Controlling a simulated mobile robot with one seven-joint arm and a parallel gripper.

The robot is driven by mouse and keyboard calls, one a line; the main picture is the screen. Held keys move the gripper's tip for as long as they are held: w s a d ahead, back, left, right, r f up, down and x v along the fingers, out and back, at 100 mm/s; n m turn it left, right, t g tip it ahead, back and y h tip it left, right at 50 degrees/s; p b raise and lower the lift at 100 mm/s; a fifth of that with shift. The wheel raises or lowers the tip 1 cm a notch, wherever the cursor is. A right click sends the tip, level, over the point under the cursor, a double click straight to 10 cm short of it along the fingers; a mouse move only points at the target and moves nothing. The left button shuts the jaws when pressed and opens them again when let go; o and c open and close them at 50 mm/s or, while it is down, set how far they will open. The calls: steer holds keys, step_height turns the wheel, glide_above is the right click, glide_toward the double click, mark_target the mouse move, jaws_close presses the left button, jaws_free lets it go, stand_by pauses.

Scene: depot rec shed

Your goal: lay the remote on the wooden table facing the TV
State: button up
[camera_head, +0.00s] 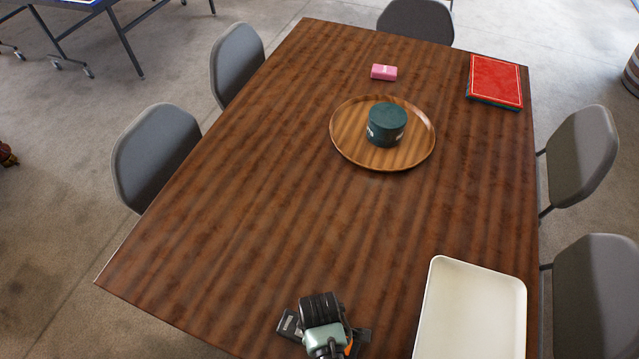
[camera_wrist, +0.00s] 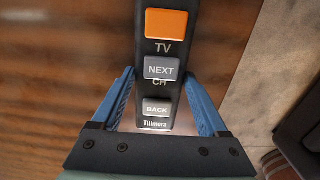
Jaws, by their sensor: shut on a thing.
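The black remote (camera_wrist: 165,55) shows in the wrist view, with an orange TV button and grey NEXT and BACK buttons. My gripper (camera_wrist: 158,78) has its blue fingers on both sides of the remote near its BACK end, shut on it. The remote's far end is cut off by the top of the picture. In the head view my gripper (camera_head: 322,335) is over the near edge of the wooden table (camera_head: 250,220); my wrist mostly hides the remote there. I cannot tell whether the remote touches the table. No TV is in view.
A cream tray (camera_head: 470,310) lies right of my gripper. Farther back are a round wooden tray (camera_head: 350,145) with a dark green tin (camera_head: 387,122), a pink box (camera_head: 384,72) and a red book (camera_head: 495,80). Grey chairs (camera_head: 155,155) surround the table. Its left and middle are clear.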

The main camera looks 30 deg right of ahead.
steer(key=shift+f, duration=0.1)
steer(key=o, duration=1.5)
step_height(320, 180, up, 12)
steer(key=shift+p, duration=0.4)
